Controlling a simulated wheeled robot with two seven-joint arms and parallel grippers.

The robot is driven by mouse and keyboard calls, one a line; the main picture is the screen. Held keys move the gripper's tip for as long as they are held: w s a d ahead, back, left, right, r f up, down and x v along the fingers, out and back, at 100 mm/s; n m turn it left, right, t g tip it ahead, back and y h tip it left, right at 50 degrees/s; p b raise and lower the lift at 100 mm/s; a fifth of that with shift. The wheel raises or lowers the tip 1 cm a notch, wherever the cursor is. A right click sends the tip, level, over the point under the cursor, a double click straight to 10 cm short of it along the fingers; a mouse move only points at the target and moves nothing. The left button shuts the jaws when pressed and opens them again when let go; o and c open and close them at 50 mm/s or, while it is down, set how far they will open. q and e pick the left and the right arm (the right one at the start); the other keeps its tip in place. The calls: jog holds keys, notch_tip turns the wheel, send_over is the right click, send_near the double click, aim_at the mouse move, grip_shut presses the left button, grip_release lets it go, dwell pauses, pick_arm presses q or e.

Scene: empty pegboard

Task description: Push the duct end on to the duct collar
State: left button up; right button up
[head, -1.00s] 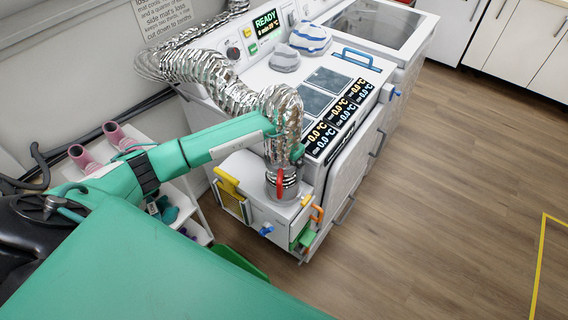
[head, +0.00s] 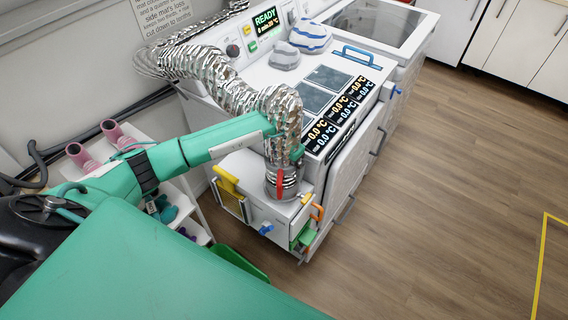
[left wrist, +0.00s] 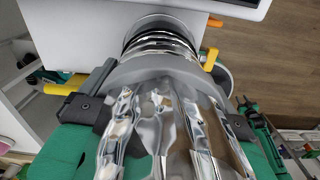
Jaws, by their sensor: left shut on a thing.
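The silver foil duct (head: 230,92) runs from behind the machine and bends down at its front. Its lower end stands over the duct collar (head: 281,184) on the white box, with a red lever or tab (head: 279,183) beside it. In the left wrist view the duct end (left wrist: 165,70) lies between my fingers, and the banded collar (left wrist: 160,42) sits right beyond it. My left gripper (left wrist: 160,95) is shut around the duct end; it also shows in the head view (head: 284,146). Whether the duct end is fully seated cannot be told. My right gripper is not in view.
The white box (head: 248,195) carries a yellow handle (head: 227,180), an orange handle (head: 317,212) and a blue knob (head: 265,229). A white shelf cart with pink tubes (head: 95,145) stands at left. Grey and striped bundles (head: 310,37) lie on the machine.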

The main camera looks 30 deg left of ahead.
pick_arm(q)
jog(key=shift+f+b, duration=1.35)
jog(key=shift+f, duration=0.4)
jog(key=o, duration=0.7)
notch_tip(320, 180, up, 13)
jog(key=b, duration=0.3)
jog(key=shift+r, duration=0.4)
